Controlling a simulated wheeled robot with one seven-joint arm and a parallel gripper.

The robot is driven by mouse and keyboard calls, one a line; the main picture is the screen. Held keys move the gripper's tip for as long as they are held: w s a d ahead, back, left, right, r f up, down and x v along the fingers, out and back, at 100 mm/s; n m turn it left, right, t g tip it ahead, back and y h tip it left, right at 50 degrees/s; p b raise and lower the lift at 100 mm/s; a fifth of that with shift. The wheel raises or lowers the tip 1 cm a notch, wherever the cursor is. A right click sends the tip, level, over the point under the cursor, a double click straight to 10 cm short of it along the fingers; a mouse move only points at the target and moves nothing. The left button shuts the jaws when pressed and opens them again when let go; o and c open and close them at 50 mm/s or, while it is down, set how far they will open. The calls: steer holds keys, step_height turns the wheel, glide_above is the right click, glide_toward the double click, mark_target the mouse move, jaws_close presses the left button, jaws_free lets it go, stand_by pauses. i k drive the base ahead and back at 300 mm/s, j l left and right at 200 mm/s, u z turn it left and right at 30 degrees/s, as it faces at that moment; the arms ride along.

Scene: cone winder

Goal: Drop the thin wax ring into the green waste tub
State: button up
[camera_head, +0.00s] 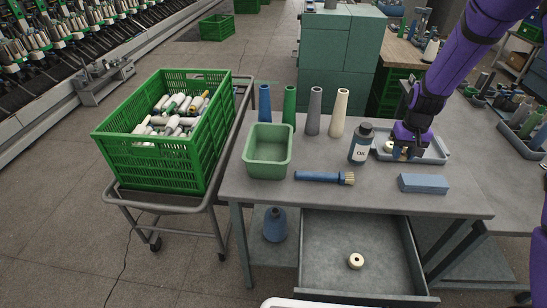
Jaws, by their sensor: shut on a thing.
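The green waste tub (267,171) stands empty at the left of the grey workbench. My gripper (408,154) is low over the shallow grey tray (436,157) at the bench's right, pointing down. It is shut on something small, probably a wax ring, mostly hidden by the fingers. A cream wax ring (389,146) shows in the tray just left of the fingers. Another cream ring (355,261) lies in the open drawer below the bench top. I cannot tell from here which ring is the thin one.
Blue, green, grey and cream cones (339,112) stand along the back edge. A dark oil bottle (360,143) stands between tub and gripper, with a blue brush (324,177) in front. A blue block (423,183) lies front right. A green crate of bobbins (150,152) is left.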

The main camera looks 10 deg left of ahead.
mark_target(269, 151)
steer(key=k+j+z, duration=0.15)
steer(key=j, duration=0.35)
steer(key=k+j+z, duration=0.15)
steer(key=j, duration=0.35)
steer(key=k+j+z, duration=0.15)
steer(key=k+j, duration=0.2)
steer(key=k+j+z, duration=0.15)
steer(key=k+j, duration=0.15)
steer(key=j, duration=0.2)
steer(key=i+j+z, duration=0.1)
steer(key=j+z, duration=0.2)
steer(key=j, duration=0.45)
steer(key=j+z, duration=0.25)
steer(key=j, duration=0.5)
steer(key=i+j+z, duration=0.15)
steer(key=i+j, duration=0.25)
steer(key=i+j+z, duration=0.2)
steer(key=i+j, duration=0.15)
steer(key=j, duration=0.3)
